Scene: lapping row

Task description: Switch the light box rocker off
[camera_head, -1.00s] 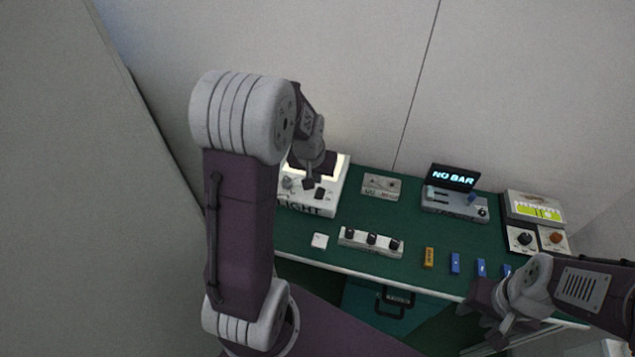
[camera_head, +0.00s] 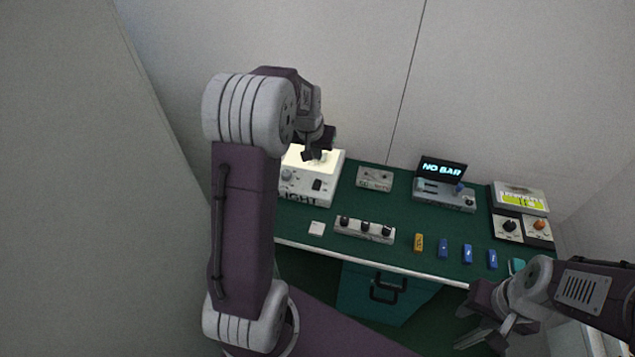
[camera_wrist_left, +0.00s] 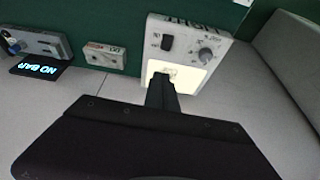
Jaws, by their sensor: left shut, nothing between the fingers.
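The light box (camera_head: 325,196) is a white box at the back left of the green bench, its lettering partly hidden by my left arm. Its top panel glows, and the panel also shows lit in the left wrist view (camera_wrist_left: 186,76). The black rocker (camera_head: 317,185) is on the front part of its top, beside a grey knob (camera_head: 286,175); the rocker is uncovered in the left wrist view (camera_wrist_left: 167,43). My left gripper (camera_head: 313,154) is shut and empty, over the lit panel, behind the rocker and apart from it. My right gripper (camera_head: 480,336) hangs at the bench's front right, its jaw gap unclear.
A small grey box (camera_head: 374,179) stands right of the light box. A device with a "NO BAR" screen (camera_head: 441,171), a two-knob unit (camera_head: 521,228) and several small blocks are further right.

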